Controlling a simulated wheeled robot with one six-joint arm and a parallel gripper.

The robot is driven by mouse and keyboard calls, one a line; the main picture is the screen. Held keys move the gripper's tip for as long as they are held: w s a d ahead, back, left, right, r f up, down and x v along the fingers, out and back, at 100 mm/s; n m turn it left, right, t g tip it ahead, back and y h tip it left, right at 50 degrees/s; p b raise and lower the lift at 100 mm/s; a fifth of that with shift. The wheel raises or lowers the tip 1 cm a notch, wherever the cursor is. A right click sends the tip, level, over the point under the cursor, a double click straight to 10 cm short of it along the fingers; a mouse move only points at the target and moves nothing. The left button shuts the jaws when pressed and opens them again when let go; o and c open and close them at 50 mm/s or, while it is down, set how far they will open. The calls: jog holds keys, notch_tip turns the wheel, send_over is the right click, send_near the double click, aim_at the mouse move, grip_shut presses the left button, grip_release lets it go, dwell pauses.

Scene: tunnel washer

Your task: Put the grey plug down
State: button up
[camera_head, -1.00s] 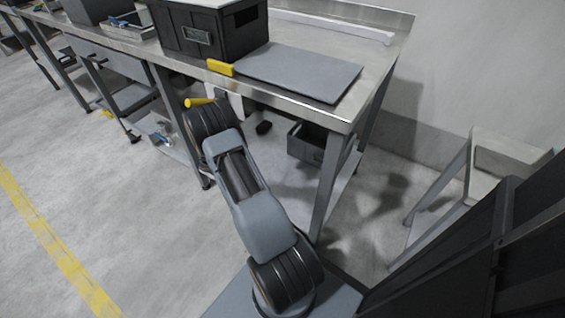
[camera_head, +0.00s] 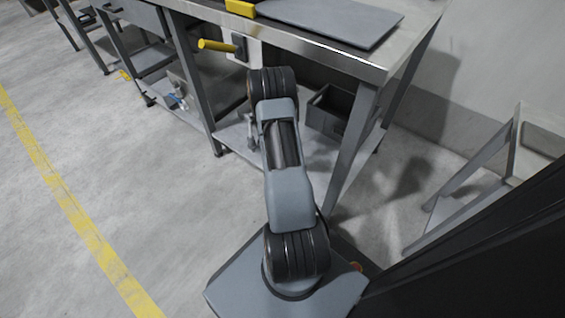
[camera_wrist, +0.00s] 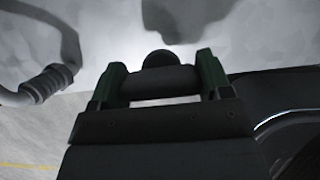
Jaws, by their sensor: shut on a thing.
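In the wrist view, my gripper (camera_wrist: 160,85) is shut on a dark grey, rounded plug (camera_wrist: 158,78). The plug lies across between the two dark green fingers, with a round black end showing beyond them. A blurred pale grey surface lies behind it, and I cannot tell how far away that is. In the head view my arm reaches towards the front of the steel bench, and neither the gripper's fingers nor the plug can be made out there.
The steel bench (camera_head: 345,55) carries a grey flat board (camera_head: 335,18) and a yellow block (camera_head: 240,8). A yellow handle (camera_head: 215,45) juts out at its front. A dark open bin (camera_head: 328,115) sits on the lower shelf. Open floor (camera_head: 120,190) lies to the left.

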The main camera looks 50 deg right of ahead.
jog(key=shift+s+d+f, duration=0.15)
jog(key=shift+s+f, duration=0.05)
jog(key=shift+f, duration=0.2)
notch_tip(320, 180, down, 3)
jog(key=b, duration=0.3)
jog(key=shift+s+d+f, duration=0.1)
jog(key=shift+f, duration=0.05)
jog(key=o, duration=1.6)
